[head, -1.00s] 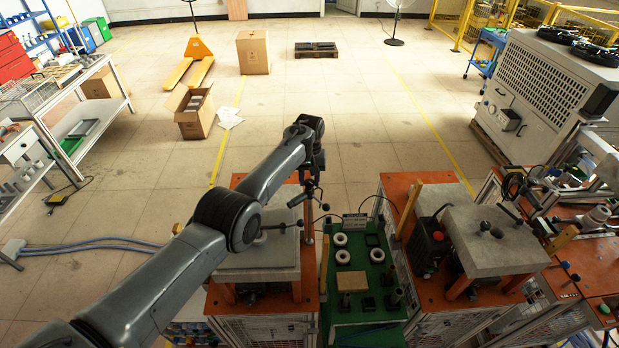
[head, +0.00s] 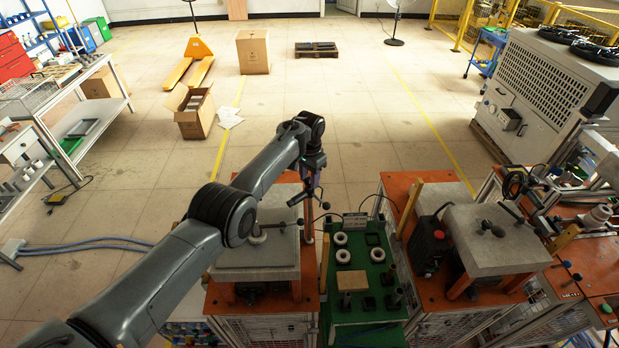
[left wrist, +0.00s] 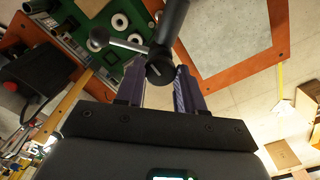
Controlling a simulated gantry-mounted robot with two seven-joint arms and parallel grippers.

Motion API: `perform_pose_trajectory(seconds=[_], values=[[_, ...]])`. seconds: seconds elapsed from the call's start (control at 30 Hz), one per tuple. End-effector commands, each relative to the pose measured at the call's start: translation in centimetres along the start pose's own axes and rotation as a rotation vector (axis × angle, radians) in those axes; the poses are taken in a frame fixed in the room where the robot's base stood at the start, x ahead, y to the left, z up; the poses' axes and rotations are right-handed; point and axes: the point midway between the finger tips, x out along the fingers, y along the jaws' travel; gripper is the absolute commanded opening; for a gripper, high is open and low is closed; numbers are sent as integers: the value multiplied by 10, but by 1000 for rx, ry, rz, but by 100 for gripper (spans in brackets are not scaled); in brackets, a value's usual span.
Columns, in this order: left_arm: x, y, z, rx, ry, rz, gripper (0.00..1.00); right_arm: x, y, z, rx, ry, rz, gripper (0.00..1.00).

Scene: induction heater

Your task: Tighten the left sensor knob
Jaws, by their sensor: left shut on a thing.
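My left gripper (head: 311,184) is over the back right corner of the left heater station in the head view. In the left wrist view its two fingers (left wrist: 160,88) stand on either side of the end of a dark cylindrical knob (left wrist: 161,66), shut on it. A metal rod with a ball end (left wrist: 98,40) reaches left from beside the knob. In the head view the knob is small and partly hidden by the gripper, with dark sensor parts (head: 297,200) showing around it. My right gripper is in neither view.
A green bench (head: 365,312) with white rings (head: 343,256) stands between the left station's grey plate (head: 265,258) and a right station (head: 495,245). A black box with a red button (head: 431,245) is on the right station. Open floor lies behind.

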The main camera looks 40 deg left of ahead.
Motion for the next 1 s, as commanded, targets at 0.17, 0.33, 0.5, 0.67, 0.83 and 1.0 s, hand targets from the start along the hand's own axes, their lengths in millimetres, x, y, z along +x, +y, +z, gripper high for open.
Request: perform_pose_trajectory(seconds=[0.17,0.33,0.5,0.67,0.83,1.0], values=[[-1,0,0,20,0,0,7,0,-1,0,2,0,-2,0],[-1,0,0,23,1,0,7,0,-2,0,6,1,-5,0],[-1,0,0,23,1,0,7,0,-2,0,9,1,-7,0],[-1,0,0,22,1,0,59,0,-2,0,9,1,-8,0],[0,0,0,21,0,0,63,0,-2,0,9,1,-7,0],[-1,0,0,21,0,0,63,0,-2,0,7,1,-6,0]])
